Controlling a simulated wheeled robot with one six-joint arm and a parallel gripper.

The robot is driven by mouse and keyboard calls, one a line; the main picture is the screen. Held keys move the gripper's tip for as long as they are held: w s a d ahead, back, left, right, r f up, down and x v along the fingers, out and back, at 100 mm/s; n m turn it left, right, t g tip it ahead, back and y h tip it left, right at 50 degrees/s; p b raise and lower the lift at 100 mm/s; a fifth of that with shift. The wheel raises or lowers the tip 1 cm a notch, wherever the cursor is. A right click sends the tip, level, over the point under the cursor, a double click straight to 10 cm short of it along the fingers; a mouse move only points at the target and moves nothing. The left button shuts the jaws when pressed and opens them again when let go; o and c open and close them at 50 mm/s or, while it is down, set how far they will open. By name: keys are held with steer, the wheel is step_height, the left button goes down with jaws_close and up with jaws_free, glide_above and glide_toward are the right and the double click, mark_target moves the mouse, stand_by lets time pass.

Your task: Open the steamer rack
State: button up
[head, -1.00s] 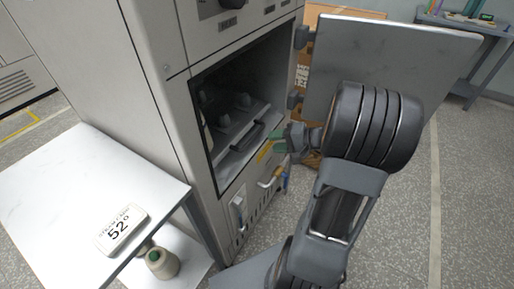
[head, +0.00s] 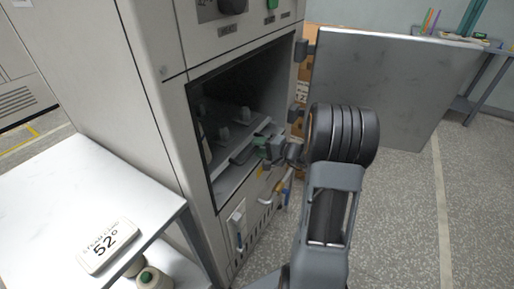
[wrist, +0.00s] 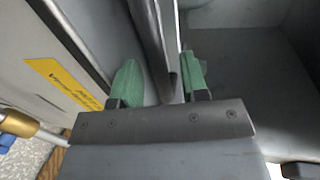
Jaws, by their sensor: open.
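The steamer cabinet (head: 172,110) stands with its door (head: 395,95) swung open to the right. Inside its dark chamber is the steamer rack (head: 226,150), a grey tray with several upright pegs and a dark bar handle along its front. My gripper (head: 266,146) is at the chamber mouth, by the right part of the rack's front. In the wrist view my gripper (wrist: 158,82) is open, its green fingertips on either side of the dark bar handle (wrist: 152,40). I cannot tell whether either finger touches the bar.
A white side table (head: 75,190) stands at the left with a "52°" sign (head: 106,246) on it and bobbins below. Valve handles (head: 270,192) stick out under the chamber. A yellow label (wrist: 62,82) is on the cabinet front. Floor at the right is clear.

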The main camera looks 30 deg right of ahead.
steer(key=shift+w+a+f, duration=0.15)
steer(key=shift+w+a, duration=0.25)
steer(key=shift+w, duration=0.15)
jaws_close()
